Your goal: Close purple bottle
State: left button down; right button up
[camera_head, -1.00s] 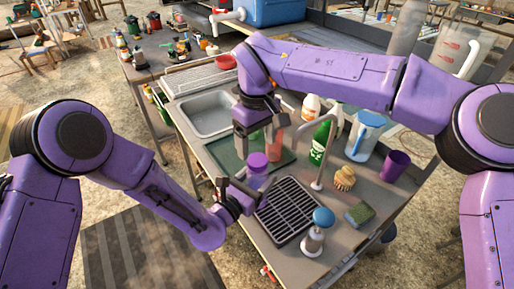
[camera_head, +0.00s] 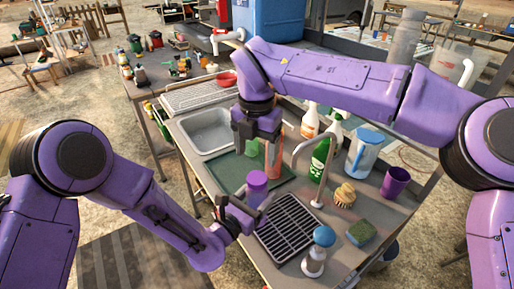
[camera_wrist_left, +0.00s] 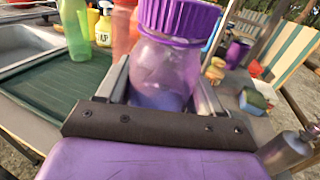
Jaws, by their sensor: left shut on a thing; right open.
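The purple bottle (camera_wrist_left: 165,65) is clear, with purple-blue liquid inside and a ribbed purple cap (camera_head: 257,182) on its neck. The cap also shows at the top of the left wrist view (camera_wrist_left: 178,16). I cannot tell whether the cap is tight. My left gripper (camera_head: 250,212) is shut around the bottle's body and holds it upright beside the black drying rack. My right gripper (camera_head: 258,148) is open, pointing down behind and above the cap, apart from it. Its fingertips are partly hard to make out against the green and orange things behind.
The black rack (camera_head: 291,228), a blue-topped soap pump (camera_head: 318,252), a sponge (camera_head: 361,232) and a brush (camera_head: 345,196) stand to the right. A faucet (camera_head: 318,183), green bottle (camera_head: 321,158), pitcher (camera_head: 367,152) and purple cup (camera_head: 395,184) are behind. The sink (camera_head: 207,130) is at left.

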aim_at(257, 178)
jog(key=n, duration=0.6)
jog(key=shift+r, duration=0.1)
jog(key=n, duration=0.3)
jog(key=shift+n, duration=0.4)
jog(key=n, duration=0.5)
jog(key=shift+n, duration=0.3)
jog(key=n, duration=0.6)
jog(key=shift+s, duration=0.1)
notch_tip(257, 178, down, 8)
jog(key=shift+r, duration=0.1)
jog(key=shift+c, duration=0.3)
